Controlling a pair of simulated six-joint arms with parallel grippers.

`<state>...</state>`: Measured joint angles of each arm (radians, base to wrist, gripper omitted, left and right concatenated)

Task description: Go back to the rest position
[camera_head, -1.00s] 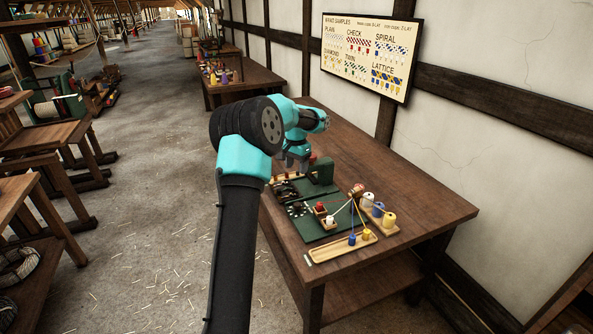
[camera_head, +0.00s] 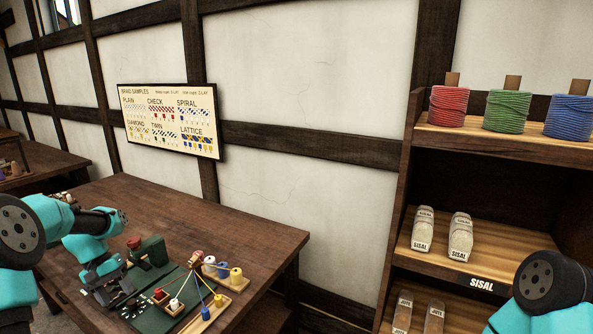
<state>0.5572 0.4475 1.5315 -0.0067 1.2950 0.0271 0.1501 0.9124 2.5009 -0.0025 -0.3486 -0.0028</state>
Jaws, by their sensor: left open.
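My left gripper (camera_head: 103,281) hangs over the left part of the wooden table (camera_head: 215,215), at the edge of the dark green board (camera_head: 160,316). It is open, and I see nothing held in it. My right arm shows only as a teal and black joint at the lower right; its gripper is outside the view. On the board stand a dark green block with a red knob (camera_head: 134,243) and small wooden holders with a red and a white bobbin (camera_head: 174,304). Strands run from a reddish-brown piece (camera_head: 196,258) to bobbins nearby.
White, blue and yellow bobbins (camera_head: 236,276) stand in a wooden rack. A shelf on the right holds red (camera_head: 449,106), green (camera_head: 507,111) and blue (camera_head: 569,117) twine spools, with sisal bundles (camera_head: 461,236) below. A sample chart (camera_head: 170,120) hangs on the wall. The table's back right is clear.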

